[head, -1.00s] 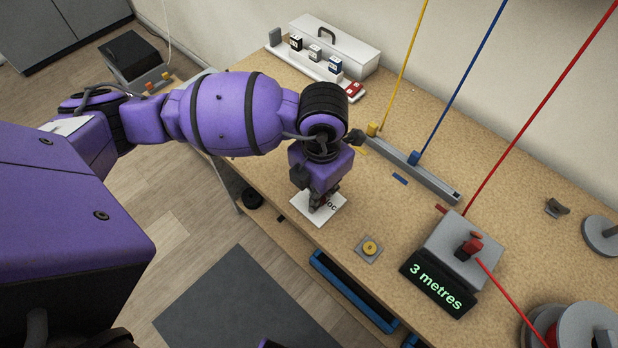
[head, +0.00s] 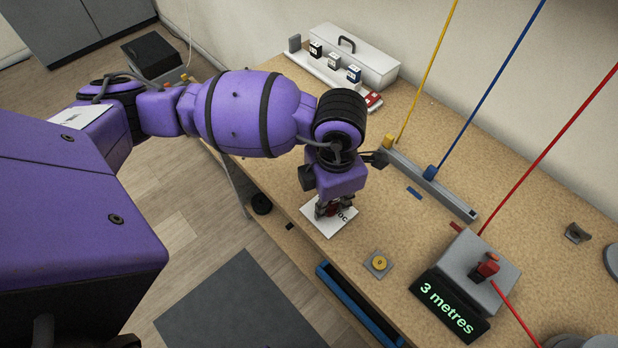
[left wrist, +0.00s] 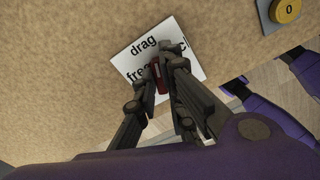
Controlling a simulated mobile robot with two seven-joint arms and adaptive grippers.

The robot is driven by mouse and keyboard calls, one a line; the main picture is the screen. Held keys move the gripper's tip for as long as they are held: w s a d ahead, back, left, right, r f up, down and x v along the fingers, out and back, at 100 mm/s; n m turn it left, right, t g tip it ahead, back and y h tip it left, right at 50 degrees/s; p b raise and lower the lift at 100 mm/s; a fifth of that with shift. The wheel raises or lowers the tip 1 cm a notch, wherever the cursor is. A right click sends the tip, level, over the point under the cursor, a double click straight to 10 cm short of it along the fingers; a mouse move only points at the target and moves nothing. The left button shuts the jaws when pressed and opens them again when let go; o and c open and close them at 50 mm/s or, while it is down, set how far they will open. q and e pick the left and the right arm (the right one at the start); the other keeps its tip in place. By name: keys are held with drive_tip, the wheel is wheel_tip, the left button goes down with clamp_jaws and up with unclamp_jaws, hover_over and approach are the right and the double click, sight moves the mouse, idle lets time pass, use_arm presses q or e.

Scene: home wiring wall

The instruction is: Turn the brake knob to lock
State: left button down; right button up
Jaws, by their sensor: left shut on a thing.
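A white card (head: 318,222) lies on the workbench near its front edge. In the left wrist view the card (left wrist: 190,62) reads "drag" and part of "free", and the rest of the lettering is partly covered. The dark red brake knob (left wrist: 159,78) stands on the card between my left fingers. My left gripper (left wrist: 155,83) points down and is shut on the knob. In the head view the left gripper (head: 334,205) covers most of the knob. Which mark the knob points to cannot be told. My right gripper is not in view.
A yellow round button (head: 379,263) on a grey plate lies right of the card. A grey box (head: 478,262) with a red clamp and a "3 metres" display (head: 447,305) stands further right. Yellow, blue and red wires run down to the bench (head: 400,220).

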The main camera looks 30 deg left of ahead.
use_arm(q)
drive_tip(key=shift+f+m+b, duration=0.1)
drive_tip(key=shift+m+b, duration=0.25)
drive_tip(key=shift+m, duration=0.65)
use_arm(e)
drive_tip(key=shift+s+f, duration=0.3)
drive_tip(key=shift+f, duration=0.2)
use_arm(q)
drive_tip(key=shift+m+b, duration=0.6)
drive_tip(key=shift+m, duration=0.4)
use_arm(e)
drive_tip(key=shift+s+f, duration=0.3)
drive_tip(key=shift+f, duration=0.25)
